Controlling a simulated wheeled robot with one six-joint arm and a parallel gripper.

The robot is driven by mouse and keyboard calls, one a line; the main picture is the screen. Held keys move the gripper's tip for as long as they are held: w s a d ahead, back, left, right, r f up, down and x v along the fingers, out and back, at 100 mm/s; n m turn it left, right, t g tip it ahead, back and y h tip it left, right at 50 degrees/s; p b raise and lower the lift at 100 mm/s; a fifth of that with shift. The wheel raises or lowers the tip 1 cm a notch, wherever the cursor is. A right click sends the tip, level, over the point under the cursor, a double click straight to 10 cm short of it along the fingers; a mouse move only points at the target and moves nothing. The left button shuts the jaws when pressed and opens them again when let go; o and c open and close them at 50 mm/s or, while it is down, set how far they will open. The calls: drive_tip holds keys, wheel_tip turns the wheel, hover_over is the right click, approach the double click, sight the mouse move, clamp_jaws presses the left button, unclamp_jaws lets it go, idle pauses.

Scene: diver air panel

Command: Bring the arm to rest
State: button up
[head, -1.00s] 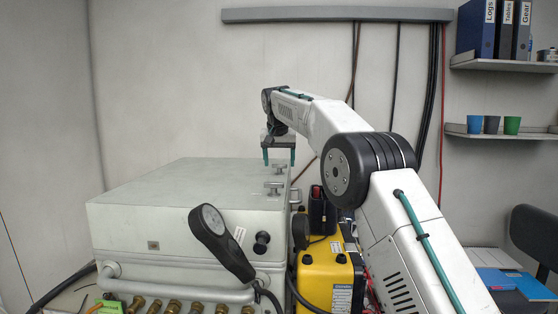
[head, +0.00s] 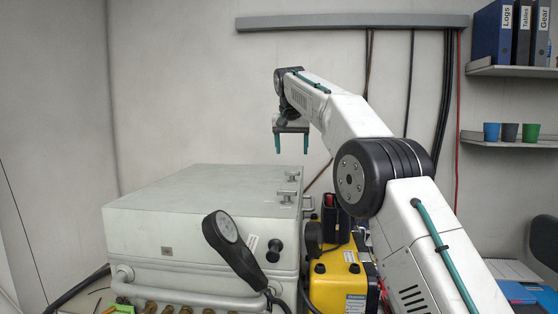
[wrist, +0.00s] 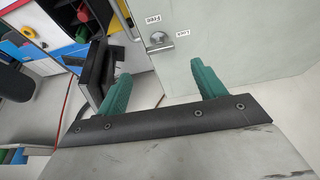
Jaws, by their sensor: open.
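My gripper (head: 291,146) hangs fingers-down above the back right of the pale grey panel case (head: 195,188) in the head view. Its two teal fingers are apart with nothing between them, and clear air shows between their tips and the case lid. In the wrist view my gripper (wrist: 160,85) also shows open and empty. The case lid (wrist: 255,60) lies beyond the fingers there, with a metal latch (wrist: 160,40) and small labels beside it.
A yellow unit (head: 338,275) with a black handset (head: 335,220) on top stands right of the case. A black handheld gauge (head: 232,245) leans at the case front. Shelves with binders (head: 510,32) and cups (head: 510,132) are at right. The wall above the case is clear.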

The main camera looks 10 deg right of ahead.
drive_tip(key=s+d+n+g, duration=0.1)
drive_tip(key=s+d, duration=0.1)
drive_tip(key=s, duration=1.1)
drive_tip(key=s+d+n, duration=0.1)
drive_tip(key=s+d, duration=0.1)
drive_tip(key=s, duration=1.2)
drive_tip(key=s+f, duration=0.7)
drive_tip(key=s, duration=0.3)
drive_tip(key=s+f+n+g+y, duration=0.1)
drive_tip(key=s+f, duration=0.6)
drive_tip(key=s, duration=0.4)
drive_tip(key=s+f, duration=0.7)
drive_tip(key=s, duration=0.3)
drive_tip(key=shift+s+d+f+n+g, duration=0.25)
drive_tip(key=shift+s+d+n+g, duration=0.05)
drive_tip(key=shift+d+n+g, duration=0.1)
